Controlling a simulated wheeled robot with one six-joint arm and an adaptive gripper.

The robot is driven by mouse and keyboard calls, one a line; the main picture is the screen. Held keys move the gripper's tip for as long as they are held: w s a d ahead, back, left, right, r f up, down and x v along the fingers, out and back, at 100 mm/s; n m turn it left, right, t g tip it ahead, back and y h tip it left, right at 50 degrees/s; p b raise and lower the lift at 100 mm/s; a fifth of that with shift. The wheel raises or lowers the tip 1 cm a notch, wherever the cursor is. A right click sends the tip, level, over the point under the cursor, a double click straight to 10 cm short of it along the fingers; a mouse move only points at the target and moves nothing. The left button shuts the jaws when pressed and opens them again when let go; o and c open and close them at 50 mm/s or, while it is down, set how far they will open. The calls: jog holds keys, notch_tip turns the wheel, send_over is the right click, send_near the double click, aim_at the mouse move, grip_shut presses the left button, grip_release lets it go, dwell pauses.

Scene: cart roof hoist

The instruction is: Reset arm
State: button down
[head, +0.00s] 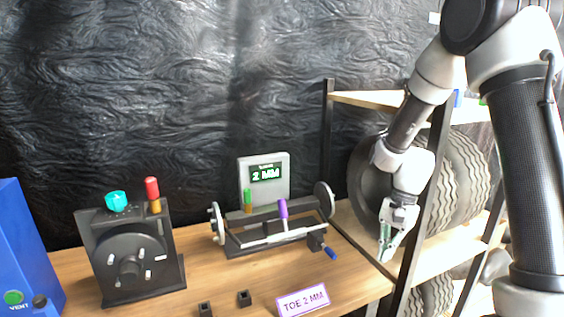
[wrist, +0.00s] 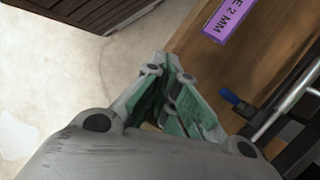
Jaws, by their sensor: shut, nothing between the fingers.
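My gripper (head: 386,247) hangs at the right of the head view, pointing down, in front of the shelf rack and beside the right edge of the wooden bench. Its green-lined fingers are shut with nothing between them. The wrist view shows the same gripper (wrist: 165,75) over the bench edge, with pale floor below on the left. My arm comes down from the upper right of the head view, bent at the elbow.
The wooden bench (head: 208,271) holds a wheel hub stand (head: 130,262), an axle rig (head: 275,228) with a blue-tipped handle (head: 331,253), and a "TOE 2 MM" sign (head: 302,299). A blue box (head: 24,250) stands far left. Tires (head: 466,180) fill the rack.

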jog(key=s+d+r+n+t+h, duration=0.1)
jog(key=s+d+r+n+t, duration=0.2)
jog(key=s+r, duration=0.6)
jog(key=s+d+r+n+t+h, duration=0.1)
jog(key=s+d+r+n+t, duration=0.2)
jog(key=s+d+r+n, duration=0.3)
jog(key=s+r, duration=0.3)
jog(key=r, duration=0.4)
jog(key=shift+s+t+h, duration=0.4)
jog(key=shift+r, duration=0.1)
